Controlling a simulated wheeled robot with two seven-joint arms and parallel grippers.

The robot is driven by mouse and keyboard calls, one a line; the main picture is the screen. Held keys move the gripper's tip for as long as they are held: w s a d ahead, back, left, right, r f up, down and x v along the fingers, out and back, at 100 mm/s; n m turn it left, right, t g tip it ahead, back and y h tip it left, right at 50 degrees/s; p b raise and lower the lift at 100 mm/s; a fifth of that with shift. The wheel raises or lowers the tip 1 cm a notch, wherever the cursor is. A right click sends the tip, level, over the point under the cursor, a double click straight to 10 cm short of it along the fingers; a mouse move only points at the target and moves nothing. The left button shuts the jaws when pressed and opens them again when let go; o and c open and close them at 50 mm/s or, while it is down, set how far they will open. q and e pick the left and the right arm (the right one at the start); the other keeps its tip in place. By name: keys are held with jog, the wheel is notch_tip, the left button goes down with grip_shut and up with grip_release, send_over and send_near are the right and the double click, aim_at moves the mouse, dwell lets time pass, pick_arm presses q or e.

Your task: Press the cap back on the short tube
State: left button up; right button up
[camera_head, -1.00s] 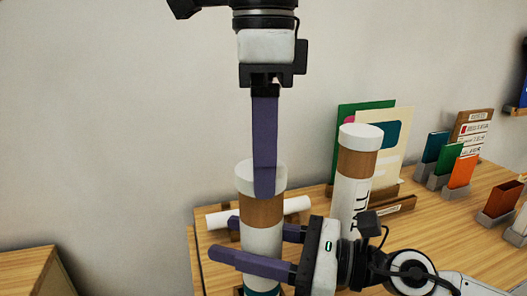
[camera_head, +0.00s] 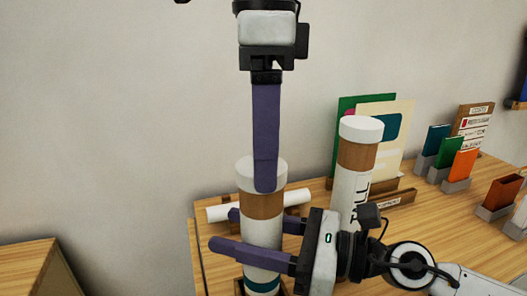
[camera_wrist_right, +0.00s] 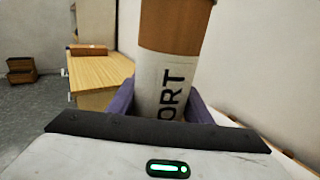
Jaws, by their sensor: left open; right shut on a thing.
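The short tube (camera_head: 262,236) stands upright, white with a brown band and a teal band low down. Its white cap (camera_head: 247,170) sits on its top; I cannot tell how far down it is seated. My right gripper (camera_head: 223,230) reaches in from the right, shut around the tube's body. The right wrist view shows the lettered short tube (camera_wrist_right: 163,85) between the fingers. My left gripper (camera_head: 265,188) hangs down from above, open and seen edge-on, with its fingertips overlapping the cap in the picture. I cannot tell whether they touch it.
A tall tube (camera_head: 350,195) with a white cap (camera_head: 361,128) stands close to the right. A white roll (camera_head: 220,212) lies behind the short tube. Folders (camera_head: 385,110) and small card holders (camera_head: 460,165) fill the back right of the wooden table (camera_head: 440,225).

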pick_arm(q)
jog(key=shift+r, duration=3)
pick_arm(e)
jog(key=o, duration=1.6)
pick_arm(q)
jog(key=shift+f+b, duration=0.4)
pick_arm(e)
jog(key=shift+s+d+f, duration=0.15)
jog(key=shift+d, duration=0.4)
pick_arm(q)
notch_tip(320, 180, down, 4)
jog(key=b, duration=0.4)
jog(key=shift+f, duration=0.2)
pick_arm(e)
jog(key=v, duration=0.9)
